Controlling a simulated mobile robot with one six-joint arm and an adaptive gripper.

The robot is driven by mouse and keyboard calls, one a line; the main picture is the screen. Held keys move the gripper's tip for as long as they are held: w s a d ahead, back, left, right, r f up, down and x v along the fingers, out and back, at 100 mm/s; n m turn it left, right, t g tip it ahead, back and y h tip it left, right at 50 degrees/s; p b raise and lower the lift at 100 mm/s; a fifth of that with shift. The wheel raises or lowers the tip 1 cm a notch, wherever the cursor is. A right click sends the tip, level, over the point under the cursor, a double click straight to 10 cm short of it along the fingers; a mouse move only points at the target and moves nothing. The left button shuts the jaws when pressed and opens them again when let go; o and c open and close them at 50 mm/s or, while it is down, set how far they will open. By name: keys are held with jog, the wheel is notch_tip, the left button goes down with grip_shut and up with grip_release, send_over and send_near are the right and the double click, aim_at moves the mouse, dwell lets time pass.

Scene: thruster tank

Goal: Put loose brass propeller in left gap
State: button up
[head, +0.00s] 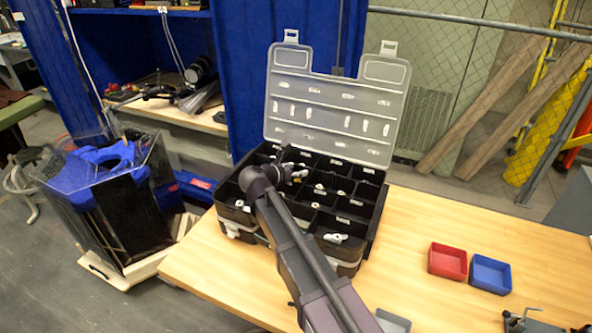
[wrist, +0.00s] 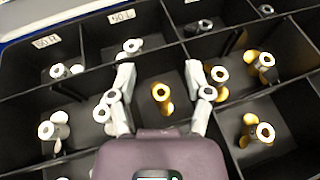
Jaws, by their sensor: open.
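My gripper (head: 293,168) is over the compartments of the black organizer case (head: 362,225). In the wrist view my gripper (wrist: 160,82) is open, its pale fingers apart. A brass propeller (wrist: 161,96) shows between the fingers, in a dark compartment; no finger visibly touches it. Other brass propellers are at the right (wrist: 262,64) and lower right (wrist: 256,135). I cannot tell which brass propeller is the loose one, nor pick out the left gap.
Silver propellers (wrist: 52,128) sit in several other compartments, with dividers between them. The clear lid (head: 335,105) stands open behind. A red bin (head: 447,262) and a blue bin (head: 490,274) are on the wooden table (head: 420,225). A clear-walled tank (head: 110,215) stands at the left.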

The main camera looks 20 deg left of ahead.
jog(key=shift+r, duration=0.45)
jog(key=p+v, duration=0.4)
jog(key=v, duration=0.8)
jog(key=shift+p, duration=0.4)
jog(key=shift+f, duration=0.15)
